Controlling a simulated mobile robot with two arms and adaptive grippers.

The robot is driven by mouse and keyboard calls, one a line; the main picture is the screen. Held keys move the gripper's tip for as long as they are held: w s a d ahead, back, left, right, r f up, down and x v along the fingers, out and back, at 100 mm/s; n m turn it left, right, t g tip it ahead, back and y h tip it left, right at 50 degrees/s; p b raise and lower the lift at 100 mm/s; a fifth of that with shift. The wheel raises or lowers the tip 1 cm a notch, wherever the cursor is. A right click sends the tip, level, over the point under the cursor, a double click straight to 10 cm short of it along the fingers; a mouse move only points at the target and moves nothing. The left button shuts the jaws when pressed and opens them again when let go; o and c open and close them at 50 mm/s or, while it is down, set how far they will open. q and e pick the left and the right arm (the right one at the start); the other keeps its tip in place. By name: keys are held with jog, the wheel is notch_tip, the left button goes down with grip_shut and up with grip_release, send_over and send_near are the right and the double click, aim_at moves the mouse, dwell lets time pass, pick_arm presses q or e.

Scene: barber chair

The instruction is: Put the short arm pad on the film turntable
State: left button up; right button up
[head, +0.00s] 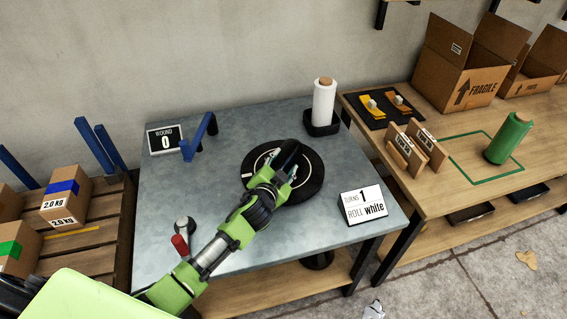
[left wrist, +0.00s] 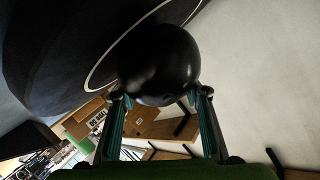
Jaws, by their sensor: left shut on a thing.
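The film turntable (head: 312,188) is a black disc with a white ring, lying on the grey table. My right gripper is not in view.
A wooden table (head: 480,130) with a green roll (head: 508,138) adjoins right.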

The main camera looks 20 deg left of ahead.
pick_arm(q)
jog(key=shift+r, duration=0.1)
jog(key=o, duration=1.4)
jog(key=shift+c, duration=0.2)
jog(key=shift+s, duration=0.15)
jog(key=v, duration=1.1)
jog(key=shift+s+r, duration=0.15)
jog(key=shift+s, duration=0.2)
